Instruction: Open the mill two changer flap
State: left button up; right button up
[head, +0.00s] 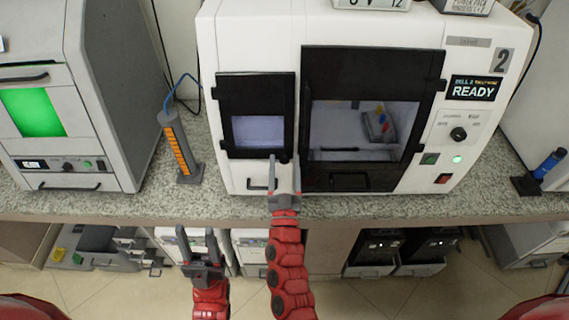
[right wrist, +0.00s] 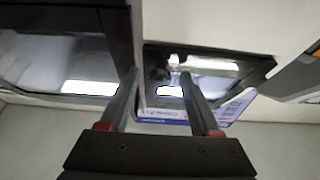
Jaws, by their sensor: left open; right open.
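Mill two (head: 425,25) is the white machine with a "2" plate and a READY display. Its changer flap (head: 225,98) is the small black-framed window on the left of its front, and it looks shut. A dark knob sits at the flap's lower right corner. My right gripper (head: 284,166) is open, with its fingers pointing at that corner. In the right wrist view, the flap (right wrist: 262,68) lies ahead and the dark knob (right wrist: 160,74) shows between the open fingers; contact cannot be told. My left gripper (head: 197,234) is open and empty, low in front of the counter.
The large black-framed door (head: 372,58) is right beside the flap. An orange-striped post (head: 177,148) stands on the counter (head: 345,207) to the left, near a grey machine with a green screen (head: 35,112). A blue bottle (head: 548,165) stands at the right.

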grip_shut()
dwell(1.4)
